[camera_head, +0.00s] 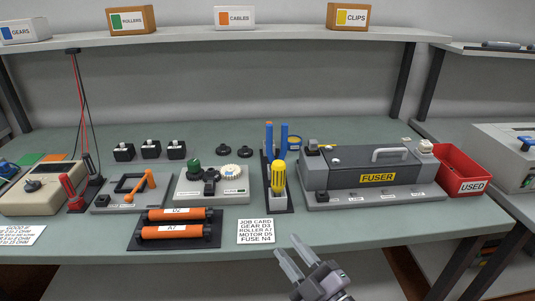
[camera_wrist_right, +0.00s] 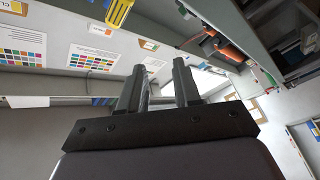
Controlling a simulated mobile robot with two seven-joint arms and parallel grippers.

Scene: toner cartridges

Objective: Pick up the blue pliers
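The blue pliers (camera_head: 284,142) stand upright in a dark tool holder (camera_head: 267,186) at the middle of the bench, with their two blue handles pointing up. Their lower part is hidden behind a yellow-handled screwdriver (camera_head: 279,174) standing in front. My right gripper (camera_head: 289,246) is in front of the bench's front edge, below and apart from the pliers. Its two fingers are spread with nothing between them, as the right wrist view (camera_wrist_right: 158,80) also shows. I cannot make out the pliers in the right wrist view. My left gripper is not in view.
A grey fuser unit (camera_head: 345,175) stands right of the holder, with a red bin (camera_head: 462,172) beyond it. A gear fixture (camera_head: 205,190) is to the left. A job card (camera_head: 256,231) and orange rollers (camera_head: 176,232) lie near the front edge. A shelf (camera_head: 200,36) runs above.

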